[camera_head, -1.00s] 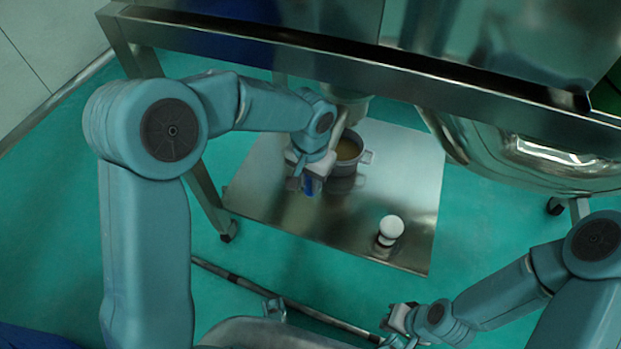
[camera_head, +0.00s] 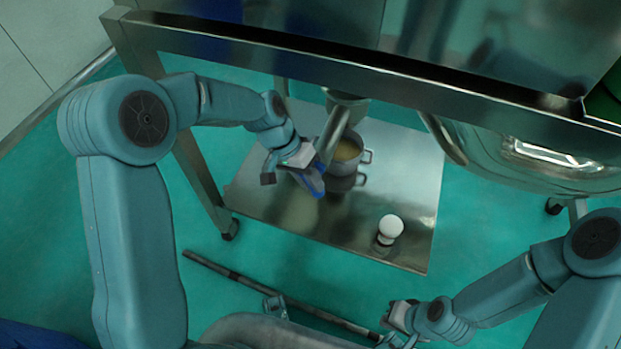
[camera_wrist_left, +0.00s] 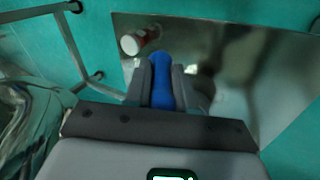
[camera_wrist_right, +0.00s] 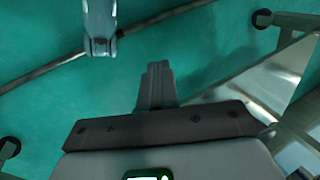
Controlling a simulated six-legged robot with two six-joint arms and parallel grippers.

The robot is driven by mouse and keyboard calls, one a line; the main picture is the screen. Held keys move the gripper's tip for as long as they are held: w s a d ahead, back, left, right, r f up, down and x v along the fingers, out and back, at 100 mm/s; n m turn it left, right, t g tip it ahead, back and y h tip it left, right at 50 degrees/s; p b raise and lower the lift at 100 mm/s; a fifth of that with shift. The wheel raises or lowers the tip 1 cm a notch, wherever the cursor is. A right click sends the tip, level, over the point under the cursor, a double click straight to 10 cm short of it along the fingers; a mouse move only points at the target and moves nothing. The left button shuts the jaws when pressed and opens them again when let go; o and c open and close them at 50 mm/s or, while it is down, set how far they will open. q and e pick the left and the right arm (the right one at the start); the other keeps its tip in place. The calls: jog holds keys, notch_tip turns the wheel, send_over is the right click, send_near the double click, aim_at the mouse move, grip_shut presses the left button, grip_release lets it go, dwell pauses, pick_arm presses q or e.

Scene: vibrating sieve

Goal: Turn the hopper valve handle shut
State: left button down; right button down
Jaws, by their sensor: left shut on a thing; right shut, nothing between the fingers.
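The blue valve handle (camera_head: 317,187) shows beside the hopper outlet (camera_head: 345,104) in the head view. My left gripper (camera_head: 306,174) is shut on it. In the left wrist view the blue handle (camera_wrist_left: 161,82) lies between the two grey fingers, and its joint with the valve is hidden. A pot (camera_head: 348,160) with tan contents stands below and beside the outlet, on a metal plate (camera_head: 285,212). My right gripper (camera_head: 392,316) is low at the right of the head view, away from the handle. In the right wrist view its fingers (camera_wrist_right: 157,82) are together and empty.
A white-topped container (camera_head: 390,228) stands near the plate's front edge. A steel frame beam (camera_head: 330,62) crosses above the work area, with a leg (camera_head: 205,185) at left. A rounded shiny vessel (camera_head: 530,155) hangs at right.

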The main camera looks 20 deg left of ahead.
pick_arm(q)
jog(key=h+b, duration=0.4)
jog(key=f+h+b, duration=0.1)
jog(key=h+b, duration=0.1)
jog(key=shift+w+a+h, duration=0.1)
jog(key=shift+a+h, duration=0.05)
jog(key=shift+h, duration=0.15)
jog(key=h+b, duration=0.4)
jog(key=shift+r+h, duration=0.15)
jog(key=shift+h, duration=0.15)
jog(key=shift+r+h+b, duration=0.1)
jog(key=shift+h+b, duration=0.4)
jog(key=shift+h, duration=0.2)
pick_arm(e)
notch_tip(320, 180, down, 11)
jog(key=w+d+t, duration=0.1)
jog(key=w, duration=0.1)
jog(key=shift+w+d+m, duration=0.15)
jog(key=shift+d+m, duration=0.05)
jog(key=shift+m, duration=0.1)
pick_arm(q)
jog(key=shift+r, duration=0.1)
jog(key=c, duration=1)
grip_release()
jog(key=shift+o, duration=0.2)
